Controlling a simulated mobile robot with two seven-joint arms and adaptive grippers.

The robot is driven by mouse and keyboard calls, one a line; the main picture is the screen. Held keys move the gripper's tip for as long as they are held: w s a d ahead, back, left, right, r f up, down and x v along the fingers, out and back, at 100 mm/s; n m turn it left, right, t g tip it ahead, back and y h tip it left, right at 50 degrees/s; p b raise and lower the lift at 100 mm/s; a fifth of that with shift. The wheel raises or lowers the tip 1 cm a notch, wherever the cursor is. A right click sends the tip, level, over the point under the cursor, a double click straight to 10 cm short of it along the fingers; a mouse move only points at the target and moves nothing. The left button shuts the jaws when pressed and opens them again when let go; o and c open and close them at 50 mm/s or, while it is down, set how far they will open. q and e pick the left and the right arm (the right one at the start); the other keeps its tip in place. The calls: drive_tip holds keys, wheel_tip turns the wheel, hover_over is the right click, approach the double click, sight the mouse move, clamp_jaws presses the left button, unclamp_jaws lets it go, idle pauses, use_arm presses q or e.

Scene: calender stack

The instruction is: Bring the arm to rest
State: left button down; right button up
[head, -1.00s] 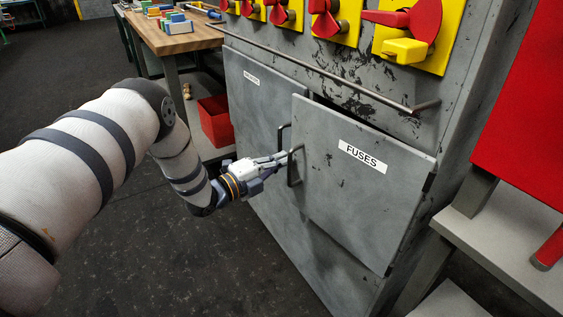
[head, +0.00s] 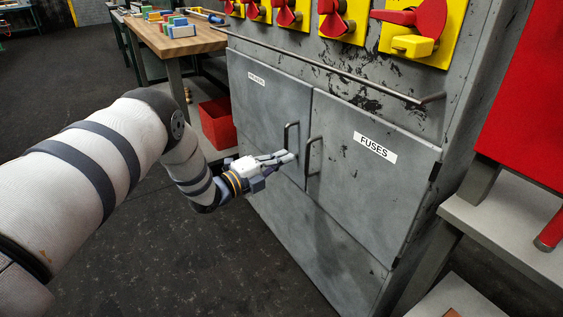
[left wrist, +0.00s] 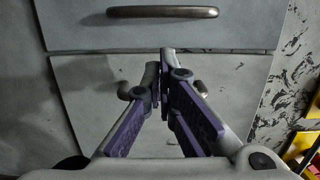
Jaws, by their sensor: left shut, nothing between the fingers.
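My left arm reaches in from the left in the head view. Its left gripper (head: 291,157) is shut and empty, with its fingertips in front of the grey cabinet near the two door handles. The FUSES door (head: 370,185) looks closed, level with the left door (head: 265,105). Its handle (head: 308,160) is just right of the fingertips; whether they touch is unclear. The left wrist view shows the shut fingers (left wrist: 162,68) before a handle (left wrist: 201,88) they partly hide, with another door handle (left wrist: 162,12) above. My right gripper is out of view.
A bar (head: 330,72) runs across the cabinet below red-and-yellow switches (head: 342,18). A red bin (head: 218,122) and a wooden table (head: 172,38) with coloured blocks stand behind the arm. A grey ledge (head: 510,230) is at right. Dark floor (head: 180,270) lies open in front.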

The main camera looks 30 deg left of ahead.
use_arm(q)
drive_tip(key=a+p+v, duration=0.1)
drive_tip(key=v, duration=0.9)
drive_tip(key=s+d+f+n+g+y+p, duration=0.2)
drive_tip(key=s+d+f+n+g+p, duration=0.1)
drive_tip(key=s+d+f+n+g, duration=0.4)
drive_tip(key=s+d+f+n+g+y+p, duration=0.1)
drive_tip(key=s+d+f+n+g+p, duration=0.1)
drive_tip(key=s+d+f+n+p, duration=0.5)
drive_tip(key=s+d+r+n+g, duration=0.1)
drive_tip(key=s+r+n+g, duration=0.1)
drive_tip(key=s, duration=0.9)
drive_tip(key=s+d+r+n+g+y, duration=0.1)
drive_tip(key=s+r+n+g, duration=0.2)
drive_tip(key=s, duration=0.8)
drive_tip(key=s+d+r+n+g+p, duration=0.1)
drive_tip(key=s+g, duration=0.4)
drive_tip(key=s, duration=0.6)
wheel_tip(320, 180, up, 2)
drive_tip(key=shift+d+r+n+g+y, duration=0.15)
drive_tip(key=shift+d+n+g+y, duration=0.2)
drive_tip(key=shift+n, duration=0.35)
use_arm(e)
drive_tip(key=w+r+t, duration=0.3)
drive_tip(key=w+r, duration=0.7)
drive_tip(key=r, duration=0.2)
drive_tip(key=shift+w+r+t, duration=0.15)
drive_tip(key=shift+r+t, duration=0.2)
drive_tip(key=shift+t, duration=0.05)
